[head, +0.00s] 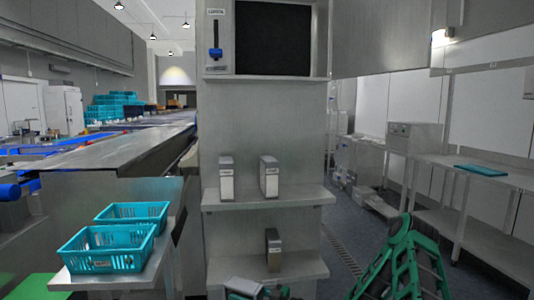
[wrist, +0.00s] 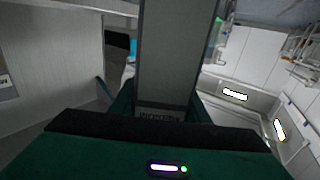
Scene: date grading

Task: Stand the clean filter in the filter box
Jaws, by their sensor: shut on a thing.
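My gripper (wrist: 160,108) is shut on a tall grey slab-like filter (wrist: 166,55), which rises between the green fingers in the wrist view. A small label with unreadable print shows low on its face. In the head view my gripper (head: 262,292) is at the bottom edge, mostly cut off, below the lower shelf. A steel box (head: 216,72) with a dark opening, seemingly the filter box, is high on the column, well above my gripper. Its door (head: 380,38) stands open to the right. Whether the held filter is clean cannot be told.
Two upright filters with pale faces (head: 226,184) (head: 269,182) stand on the upper shelf (head: 300,196). A browner one (head: 273,250) stands on the lower shelf (head: 305,266). A blue lever (head: 215,54) is beside the opening. Teal crates (head: 105,250) sit at left.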

